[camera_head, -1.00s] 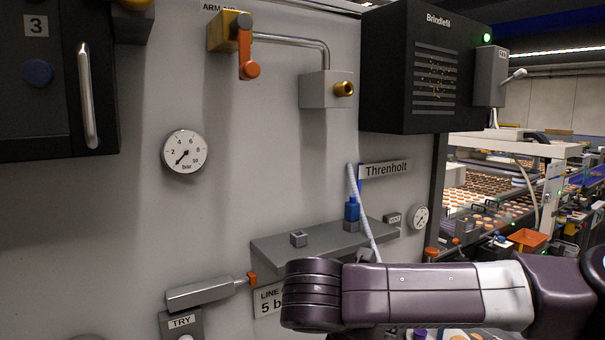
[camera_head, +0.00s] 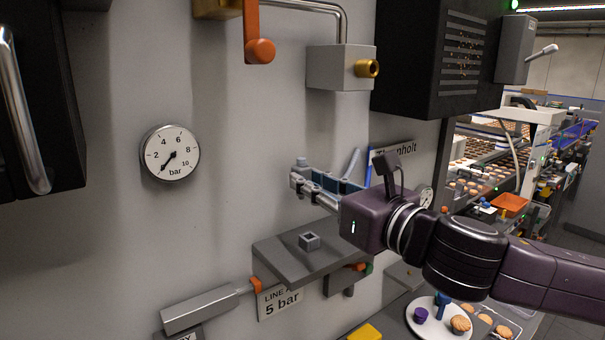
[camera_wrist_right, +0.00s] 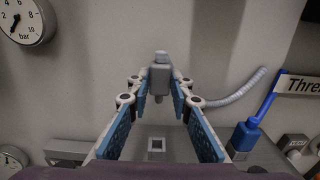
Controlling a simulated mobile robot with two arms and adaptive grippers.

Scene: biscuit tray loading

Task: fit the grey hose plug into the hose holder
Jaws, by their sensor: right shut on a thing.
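My right gripper (camera_head: 303,182) is in front of the grey wall panel, its arm coming in from the right. In the right wrist view its blue-padded fingers (camera_wrist_right: 163,97) are shut on the grey hose plug (camera_wrist_right: 160,72). The plug also shows in the head view (camera_head: 301,163), partly hidden by the fingertips. A small square grey socket, which looks like the hose holder (camera_head: 309,241), stands on a grey shelf; it also shows in the wrist view (camera_wrist_right: 156,146). The plug is above the socket and apart from it. My left gripper is not in view.
The grey shelf (camera_head: 275,252) juts from the wall. A ribbed hose (camera_wrist_right: 235,92) and a blue bottle (camera_wrist_right: 245,136) are right of the fingers. A pressure gauge (camera_head: 170,153) is at left; a brass-nozzled block (camera_head: 335,68) is above. A plate with biscuits (camera_head: 430,318) is below right.

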